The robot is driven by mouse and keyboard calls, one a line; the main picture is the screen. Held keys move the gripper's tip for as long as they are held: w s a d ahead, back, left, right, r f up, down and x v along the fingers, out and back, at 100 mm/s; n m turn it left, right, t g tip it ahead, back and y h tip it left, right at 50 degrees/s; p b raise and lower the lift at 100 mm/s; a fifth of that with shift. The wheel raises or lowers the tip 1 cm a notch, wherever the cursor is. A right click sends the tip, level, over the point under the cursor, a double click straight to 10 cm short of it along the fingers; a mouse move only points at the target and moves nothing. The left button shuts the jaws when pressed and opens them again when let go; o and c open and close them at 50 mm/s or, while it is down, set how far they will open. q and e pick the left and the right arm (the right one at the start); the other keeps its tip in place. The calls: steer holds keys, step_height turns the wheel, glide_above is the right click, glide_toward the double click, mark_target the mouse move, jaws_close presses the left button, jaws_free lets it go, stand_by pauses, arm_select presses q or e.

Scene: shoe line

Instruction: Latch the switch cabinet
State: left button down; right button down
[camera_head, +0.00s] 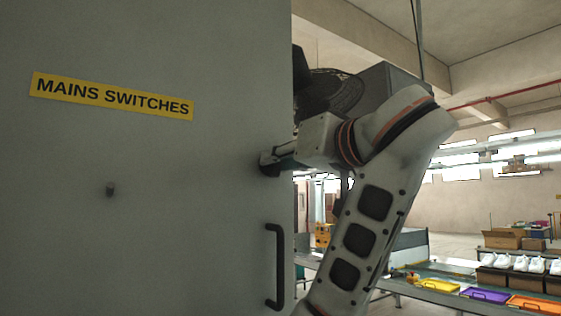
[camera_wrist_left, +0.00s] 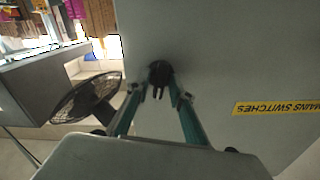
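The switch cabinet (camera_head: 170,240) shows a large grey door face that fills the left of the head view, with a yellow "MAINS SWITCHES" label (camera_head: 112,96). It also fills much of the left wrist view (camera_wrist_left: 225,60). A black latch knob (camera_wrist_left: 160,73) sits on the door near its edge. My left gripper (camera_head: 272,162) is at that edge, above the door handle. In the left wrist view, its fingers (camera_wrist_left: 159,82) close in on both sides of the knob and appear shut on it. Their exact contact is partly hidden. My right gripper is out of view.
A black bar handle (camera_head: 277,265) stands out from the door below my left gripper. A small dark stud (camera_head: 111,190) sits mid-door. Behind my arm are a dark fan (camera_wrist_left: 88,98) and a bench with purple (camera_head: 486,295) and orange (camera_head: 530,303) trays and white shoes (camera_head: 520,262).

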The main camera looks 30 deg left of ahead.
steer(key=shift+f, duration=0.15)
arm_select(q)
steer(key=shift+f+n+b, duration=0.15)
steer(key=shift+n+b, duration=0.45)
steer(key=shift+b, duration=0.1)
steer(key=c, duration=2.9)
jaws_free()
steer(key=shift+n+b, duration=0.3)
steer(key=shift+n, duration=0.4)
steer(key=shift+o, duration=0.2)
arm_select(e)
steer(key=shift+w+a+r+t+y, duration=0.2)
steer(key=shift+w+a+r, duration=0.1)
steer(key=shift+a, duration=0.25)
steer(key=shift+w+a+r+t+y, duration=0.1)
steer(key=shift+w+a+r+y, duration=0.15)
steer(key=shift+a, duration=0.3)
arm_select(q)
jaws_close()
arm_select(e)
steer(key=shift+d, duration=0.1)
arm_select(q)
steer(key=o, duration=0.8)
jaws_free()
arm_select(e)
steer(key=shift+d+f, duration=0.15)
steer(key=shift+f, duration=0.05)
